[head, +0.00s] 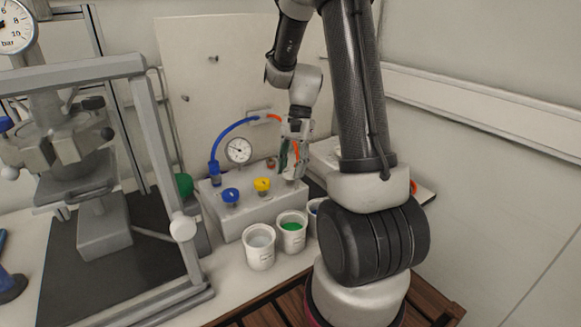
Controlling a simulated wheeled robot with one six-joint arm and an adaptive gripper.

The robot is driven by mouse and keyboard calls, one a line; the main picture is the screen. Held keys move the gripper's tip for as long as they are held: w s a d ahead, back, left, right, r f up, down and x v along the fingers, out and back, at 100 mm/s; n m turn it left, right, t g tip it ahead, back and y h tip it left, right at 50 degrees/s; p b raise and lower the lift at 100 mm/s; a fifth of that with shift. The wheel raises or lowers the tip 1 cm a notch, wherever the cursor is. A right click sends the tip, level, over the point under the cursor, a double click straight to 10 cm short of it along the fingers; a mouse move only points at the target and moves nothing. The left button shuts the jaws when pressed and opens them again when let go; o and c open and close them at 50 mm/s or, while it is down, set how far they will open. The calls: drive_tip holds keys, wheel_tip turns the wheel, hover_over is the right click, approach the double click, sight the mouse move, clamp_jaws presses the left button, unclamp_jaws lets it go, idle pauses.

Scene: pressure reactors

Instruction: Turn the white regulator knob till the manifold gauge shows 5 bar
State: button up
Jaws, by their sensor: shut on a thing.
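The manifold (262,209) is a pale block on the bench, with a blue knob (230,196) and a yellow knob (262,185) on top. The manifold gauge (239,150) is a round white dial standing at its back; its needle and numbers are too small to read surely. My gripper (292,174) reaches down over the right end of the manifold, its fingers closed at the white regulator knob, which they mostly hide. The knob's angle cannot be told.
A blue hose (232,131) arches up from the manifold's left end. White cups (259,247) stand in front of it, one with green contents (292,226). A grey metal frame (165,150) with a reactor and a larger bar gauge (14,27) fills the left.

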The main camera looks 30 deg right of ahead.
drive_tip(key=shift+m+t, duration=0.5)
drive_tip(key=shift+m, duration=0.9)
drive_tip(key=o, duration=1)
drive_tip(key=shift+y, duration=0.3)
drive_tip(key=v, duration=1.2)
